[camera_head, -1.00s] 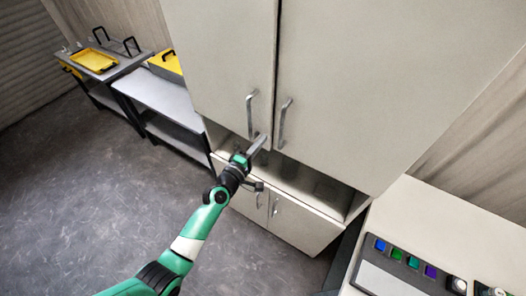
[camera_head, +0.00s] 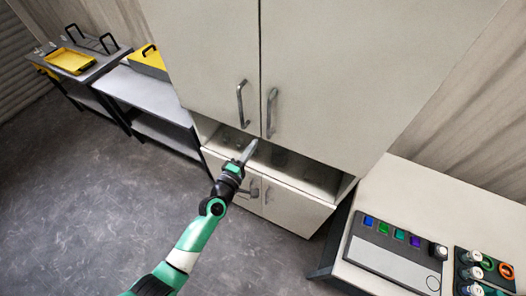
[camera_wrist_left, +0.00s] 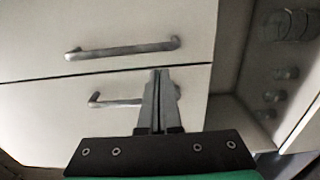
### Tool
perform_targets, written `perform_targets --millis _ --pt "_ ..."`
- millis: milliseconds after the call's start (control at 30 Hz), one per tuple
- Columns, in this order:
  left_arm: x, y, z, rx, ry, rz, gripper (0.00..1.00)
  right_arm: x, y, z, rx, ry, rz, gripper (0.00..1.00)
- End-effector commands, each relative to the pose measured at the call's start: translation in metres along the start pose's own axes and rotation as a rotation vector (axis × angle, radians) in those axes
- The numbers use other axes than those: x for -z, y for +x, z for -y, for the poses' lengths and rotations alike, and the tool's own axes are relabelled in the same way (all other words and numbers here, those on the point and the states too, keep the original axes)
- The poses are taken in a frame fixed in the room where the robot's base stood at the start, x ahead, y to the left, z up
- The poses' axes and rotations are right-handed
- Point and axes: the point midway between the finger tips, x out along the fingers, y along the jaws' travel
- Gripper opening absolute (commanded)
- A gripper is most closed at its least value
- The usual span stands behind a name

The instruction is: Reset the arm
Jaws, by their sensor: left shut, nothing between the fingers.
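My left gripper (camera_head: 248,152) is on the green and black arm that comes in from the bottom of the head view. Its fingers are together and empty, in front of the open shelf gap of the tall cabinet (camera_head: 330,80). In the left wrist view the shut fingers (camera_wrist_left: 158,88) point at the cabinet doors and cover part of one door handle (camera_wrist_left: 112,99). The other door handle (camera_wrist_left: 125,49) is clear of the fingers. Both upper doors look closed. My right gripper is not in view.
A control panel (camera_head: 392,262) with coloured buttons sits on a pale counter (camera_head: 415,205) at the right. At the left, a grey table (camera_head: 150,92) and a cart hold yellow trays (camera_head: 70,61). Dim round items stand in the shelf gap. Open floor (camera_head: 90,200) lies at the lower left.

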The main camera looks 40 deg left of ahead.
Motion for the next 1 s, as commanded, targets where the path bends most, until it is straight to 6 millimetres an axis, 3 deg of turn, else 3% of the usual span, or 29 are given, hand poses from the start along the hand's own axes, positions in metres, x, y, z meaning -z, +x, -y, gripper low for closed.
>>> perform_targets --millis 33,100,300,767,867,967,1000 --pt "-0.016 -0.003 -0.009 0.004 0.001 0.007 0.00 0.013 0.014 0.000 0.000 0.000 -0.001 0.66" --pt "-0.032 -0.007 -0.008 0.003 0.000 0.006 0.00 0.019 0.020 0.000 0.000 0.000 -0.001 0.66" --pt "-0.059 -0.015 -0.004 0.000 0.000 0.002 0.00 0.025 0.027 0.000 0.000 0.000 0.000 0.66" --pt "-0.064 -0.014 -0.004 -0.006 -0.001 0.000 0.00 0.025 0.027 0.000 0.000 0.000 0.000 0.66" --pt "-0.067 -0.001 -0.026 -0.046 -0.008 0.001 0.00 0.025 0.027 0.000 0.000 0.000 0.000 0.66" --pt "-0.072 0.018 -0.082 -0.151 -0.022 0.004 0.00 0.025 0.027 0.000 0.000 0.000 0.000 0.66" --pt "-0.074 0.024 -0.113 -0.212 -0.021 0.006 0.00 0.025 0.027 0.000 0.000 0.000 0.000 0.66"
